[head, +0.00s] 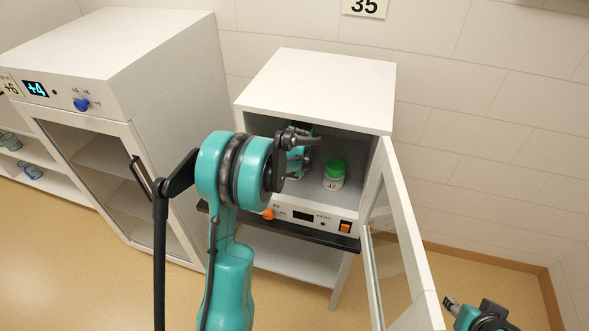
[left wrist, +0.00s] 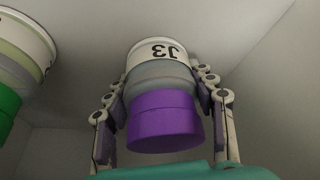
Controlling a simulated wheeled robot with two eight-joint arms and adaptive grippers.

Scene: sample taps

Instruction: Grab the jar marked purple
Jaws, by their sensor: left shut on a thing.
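The jar with the purple lid (left wrist: 165,120) is in the left wrist view, with a white label reading "J3", which appears upside down there. The fingers of my left gripper (left wrist: 162,84) lie along both sides of the jar and are shut on it. In the head view my left gripper (head: 300,160) reaches into the open white cabinet (head: 325,85), and my arm hides the purple-lidded jar. My right gripper (head: 462,312) shows only partly at the lower right, away from the cabinet; its jaw opening is unclear.
A green-lidded jar (head: 334,175) stands in the cabinet, right of my left gripper; it also shows in the left wrist view (left wrist: 14,55). The cabinet's glass door (head: 400,240) stands open at the right. Another closed cabinet (head: 120,65) stands left.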

